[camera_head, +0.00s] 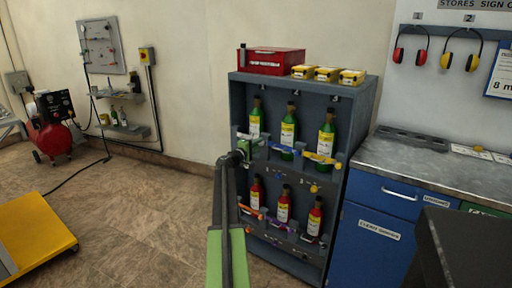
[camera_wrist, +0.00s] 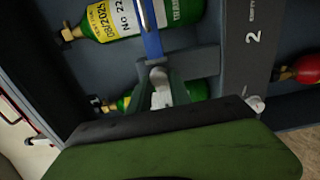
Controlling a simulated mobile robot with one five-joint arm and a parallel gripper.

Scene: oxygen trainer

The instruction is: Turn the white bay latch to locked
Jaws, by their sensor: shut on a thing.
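The white latch (camera_wrist: 160,97) shows in the wrist view between the two fingers of my gripper (camera_wrist: 159,82). My gripper is shut on it. Much of the latch is hidden by the fingers, and its exact angle cannot be told. In the head view my gripper (camera_head: 243,147) is at the upper left bay of the grey cylinder rack (camera_head: 350,110), in front of the left green bottle. It hides most of the latch there.
A blue latch (camera_head: 281,149) and a yellow latch (camera_head: 322,159) are close to the right. Red bottles (camera_head: 283,205) stand on the lower shelf. A red case (camera_head: 271,61) and yellow boxes (camera_head: 327,74) sit on top.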

